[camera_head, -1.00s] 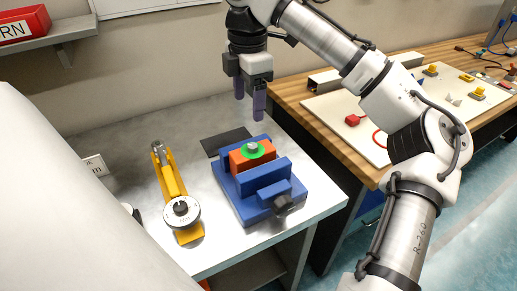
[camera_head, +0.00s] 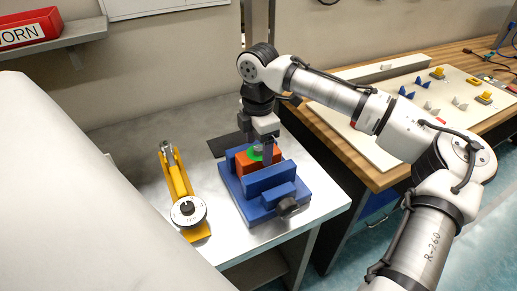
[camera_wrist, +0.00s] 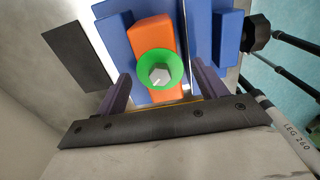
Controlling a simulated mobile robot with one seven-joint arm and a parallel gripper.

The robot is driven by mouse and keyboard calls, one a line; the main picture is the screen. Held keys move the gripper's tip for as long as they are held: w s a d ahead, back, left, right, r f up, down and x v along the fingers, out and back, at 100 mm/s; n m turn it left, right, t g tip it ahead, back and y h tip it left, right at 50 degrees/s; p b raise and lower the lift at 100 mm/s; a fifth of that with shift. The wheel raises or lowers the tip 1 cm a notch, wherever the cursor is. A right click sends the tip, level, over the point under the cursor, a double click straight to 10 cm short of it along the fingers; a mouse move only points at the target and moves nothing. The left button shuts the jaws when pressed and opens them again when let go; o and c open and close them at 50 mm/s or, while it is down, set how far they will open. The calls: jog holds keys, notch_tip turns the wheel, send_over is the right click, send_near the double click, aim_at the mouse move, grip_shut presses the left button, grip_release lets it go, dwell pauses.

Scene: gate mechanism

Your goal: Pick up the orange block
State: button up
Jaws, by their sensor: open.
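The orange block (camera_head: 244,167) sits between the jaws of a blue vise (camera_head: 268,179) on the metal table. In the wrist view the orange block (camera_wrist: 153,37) has a green ring (camera_wrist: 146,60) on top with a grey hex bolt head (camera_wrist: 159,74) in its middle. My gripper (camera_head: 260,151) is directly above the block and vise, pointing down. In the wrist view my gripper (camera_wrist: 160,88) is open, with one dark finger on each side of the ring and bolt. Nothing is held. I cannot tell whether the fingers touch the block.
A yellow tool with a round dial (camera_head: 188,211) lies left of the vise. A dark flat plate (camera_head: 228,143) lies behind it. A wooden bench (camera_head: 340,146) with a white board of small parts stands at right. A red bin (camera_head: 28,30) is on a shelf.

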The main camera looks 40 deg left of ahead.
jog(key=shift+f, duration=0.55)
jog(key=shift+r, duration=0.1)
grip_shut()
